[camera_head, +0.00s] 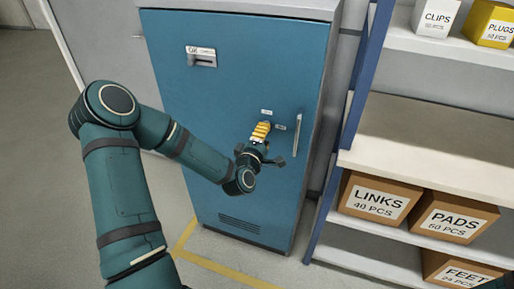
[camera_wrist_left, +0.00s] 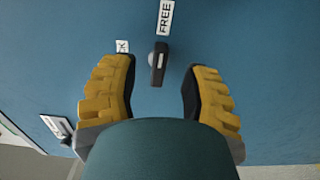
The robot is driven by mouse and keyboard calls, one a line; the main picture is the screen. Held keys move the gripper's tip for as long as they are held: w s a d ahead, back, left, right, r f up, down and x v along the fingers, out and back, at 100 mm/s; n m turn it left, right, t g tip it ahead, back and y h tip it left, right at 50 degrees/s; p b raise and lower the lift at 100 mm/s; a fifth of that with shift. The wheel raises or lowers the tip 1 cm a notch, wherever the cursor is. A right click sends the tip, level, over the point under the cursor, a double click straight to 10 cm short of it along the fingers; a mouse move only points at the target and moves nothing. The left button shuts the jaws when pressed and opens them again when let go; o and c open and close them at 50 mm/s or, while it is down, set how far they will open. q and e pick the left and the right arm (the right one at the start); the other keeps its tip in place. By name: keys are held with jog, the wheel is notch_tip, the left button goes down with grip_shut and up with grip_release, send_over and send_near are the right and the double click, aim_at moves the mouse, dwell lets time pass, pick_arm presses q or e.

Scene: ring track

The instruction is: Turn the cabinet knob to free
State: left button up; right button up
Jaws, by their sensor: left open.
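The cabinet (camera_head: 255,75) is blue and upright, with its door shut. In the wrist view its small dark knob (camera_wrist_left: 157,66) with a pale mark sits between and just beyond my open fingertips. A gap shows on each side. The knob's long side runs roughly up-down, in line with the FREE label (camera_wrist_left: 164,17) above it; I cannot tell which end is the pointer. Another label (camera_wrist_left: 122,46), partly hidden, is to its left. My left gripper (camera_head: 262,128), yellow-fingered, is at the door and hides the knob in the head view. My right gripper is not in view.
A vertical bar handle (camera_head: 298,135) is close to the right of my left gripper. A labelled fitting (camera_head: 202,57) is at the door's upper left. A shelf rack (camera_head: 430,130) with boxes stands to the right. Yellow tape (camera_head: 215,268) marks the floor in front.

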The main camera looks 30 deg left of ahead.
pick_arm(q)
jog(key=v, duration=0.7)
jog(key=shift+s, duration=0.3)
jog(key=shift+d, duration=0.1)
